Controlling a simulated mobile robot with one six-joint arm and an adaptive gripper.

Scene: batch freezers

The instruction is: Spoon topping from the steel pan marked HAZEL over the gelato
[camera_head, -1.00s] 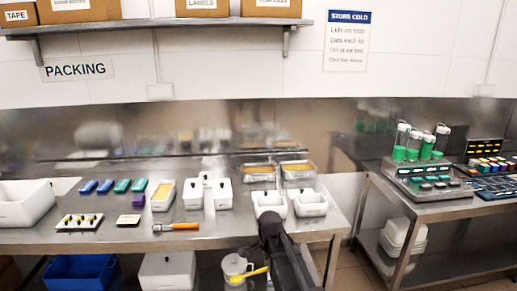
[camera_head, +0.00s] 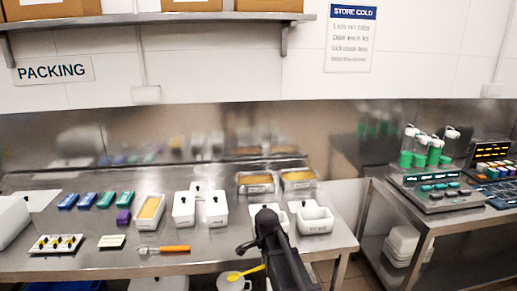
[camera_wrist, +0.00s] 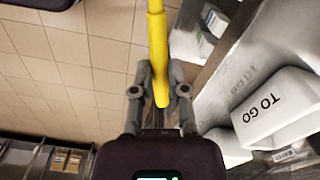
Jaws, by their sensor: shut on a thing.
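My gripper (camera_wrist: 158,95) is shut on the yellow handle of a spoon (camera_wrist: 157,45), which points away from the wrist. In the head view my gripper (camera_head: 245,247) hangs at the table's front edge, with the yellow spoon (camera_head: 248,271) beyond the edge. Two steel pans with golden-brown contents, a left one (camera_head: 256,188) and a right one (camera_head: 298,185), stand at the back of the table. Their labels are too small to read. A white tub (camera_head: 150,207) with a tan filling, possibly the gelato, stands left of centre. The spoon's bowl looks empty.
White lidded tubs (camera_head: 184,210) stand mid-table. An open white tub (camera_head: 316,227) stands right; a TO GO tub (camera_wrist: 265,110) is close in the wrist view. An orange-handled tool (camera_head: 175,249) lies near the front edge. A round white container (camera_head: 232,284) is below the table.

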